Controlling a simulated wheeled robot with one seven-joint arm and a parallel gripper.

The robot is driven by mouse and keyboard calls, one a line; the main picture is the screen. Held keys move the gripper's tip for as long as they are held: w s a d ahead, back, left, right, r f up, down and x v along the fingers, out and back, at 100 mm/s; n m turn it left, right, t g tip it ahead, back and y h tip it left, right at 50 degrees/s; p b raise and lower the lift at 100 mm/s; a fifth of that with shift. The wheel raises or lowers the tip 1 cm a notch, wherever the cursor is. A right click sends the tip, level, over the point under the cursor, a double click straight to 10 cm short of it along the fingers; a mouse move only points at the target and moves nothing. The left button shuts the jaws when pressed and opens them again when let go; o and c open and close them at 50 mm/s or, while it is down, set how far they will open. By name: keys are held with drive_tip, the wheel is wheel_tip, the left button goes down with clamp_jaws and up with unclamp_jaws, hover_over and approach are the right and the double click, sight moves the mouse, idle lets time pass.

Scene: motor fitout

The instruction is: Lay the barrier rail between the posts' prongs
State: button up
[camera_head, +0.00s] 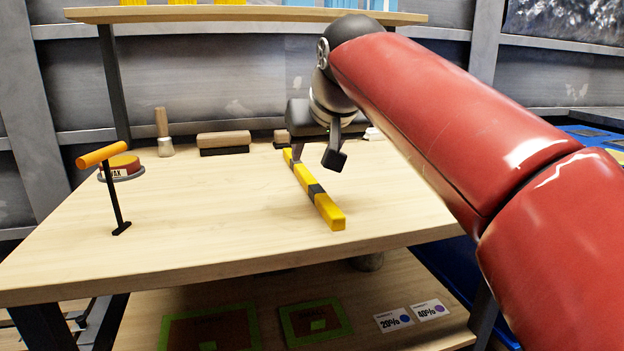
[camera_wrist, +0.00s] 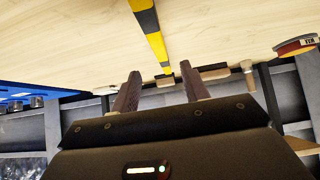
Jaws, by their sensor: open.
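The barrier rail (camera_head: 304,176) is a square bar with yellow and black bands. It lies on the wooden table, running from the middle toward the front. It also shows in the wrist view (camera_wrist: 154,38), lined up with the gap between my fingers. My gripper (camera_head: 317,155) is open and empty at the rail's far end, one finger on each side of it in the picture. Its fingers also show in the wrist view (camera_wrist: 160,76). I cannot tell how high the fingertips are above the rail. I cannot make out any pronged posts in either view.
A T-shaped tool with an orange handle (camera_head: 102,154) stands at the table's left, before a round wax tin (camera_head: 124,166). A brush (camera_head: 163,133) and wooden-backed blocks (camera_head: 223,142) line the back. A lower shelf (camera_head: 270,290) holds green-edged boards. The table's front left is clear.

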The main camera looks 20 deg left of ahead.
sight(306, 173)
drive_tip(key=shift+b+x, duration=0.3)
drive_tip(key=shift+x, duration=0.65)
drive_tip(key=b+x, duration=0.1)
drive_tip(key=x, duration=0.6)
drive_tip(key=shift+w, duration=0.1)
clamp_jaws()
